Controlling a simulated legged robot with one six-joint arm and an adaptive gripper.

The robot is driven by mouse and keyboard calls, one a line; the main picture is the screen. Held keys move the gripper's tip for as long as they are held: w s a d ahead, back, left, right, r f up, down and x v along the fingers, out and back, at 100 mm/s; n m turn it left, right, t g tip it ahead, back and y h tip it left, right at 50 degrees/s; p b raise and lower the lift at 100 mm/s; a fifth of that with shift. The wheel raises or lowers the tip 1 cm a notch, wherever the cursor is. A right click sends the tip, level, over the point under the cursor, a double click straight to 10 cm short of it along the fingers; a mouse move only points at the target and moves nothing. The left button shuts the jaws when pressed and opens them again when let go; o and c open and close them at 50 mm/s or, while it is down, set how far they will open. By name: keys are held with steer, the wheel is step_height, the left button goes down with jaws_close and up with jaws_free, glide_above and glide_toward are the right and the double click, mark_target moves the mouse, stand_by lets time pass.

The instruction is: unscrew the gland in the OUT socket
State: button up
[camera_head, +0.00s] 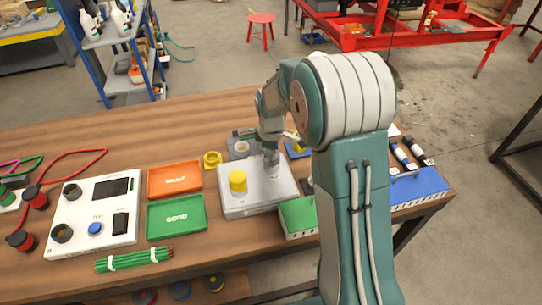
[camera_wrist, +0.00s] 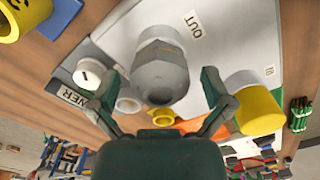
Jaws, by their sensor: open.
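The grey gland (camera_wrist: 160,68), with a hexagonal collar and a round open end, stands on the light grey box beside the OUT label (camera_wrist: 195,24). My gripper (camera_wrist: 162,82) is open, with one finger on each side of the gland; a gap shows on both sides in the wrist view. In the head view my gripper (camera_head: 270,158) is over the back right of the box (camera_head: 250,204), and the gland there is mostly hidden. A yellow cylinder (camera_head: 238,181) stands on the same box to the left; it also shows in the wrist view (camera_wrist: 258,108).
Orange (camera_head: 175,180) and green (camera_head: 176,215) trays lie left of the box, with a white panel (camera_head: 95,212) beyond them. A yellow ring (camera_head: 212,159) sits behind the box. A green block (camera_head: 298,216) stands close at its front right, and a blue block (camera_head: 418,187) farther right.

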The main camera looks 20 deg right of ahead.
steer(key=m, duration=0.4)
steer(key=shift+m, duration=0.3)
steer(key=m, duration=0.4)
steer(key=shift+m, duration=0.3)
steer(key=shift+c, duration=0.3)
steer(key=shift+r, duration=0.1)
steer(key=c, duration=1)
steer(key=shift+c, duration=0.2)
steer(key=n, duration=0.4)
steer(key=shift+n, duration=0.3)
steer(key=n, duration=0.4)
steer(key=shift+n, duration=0.3)
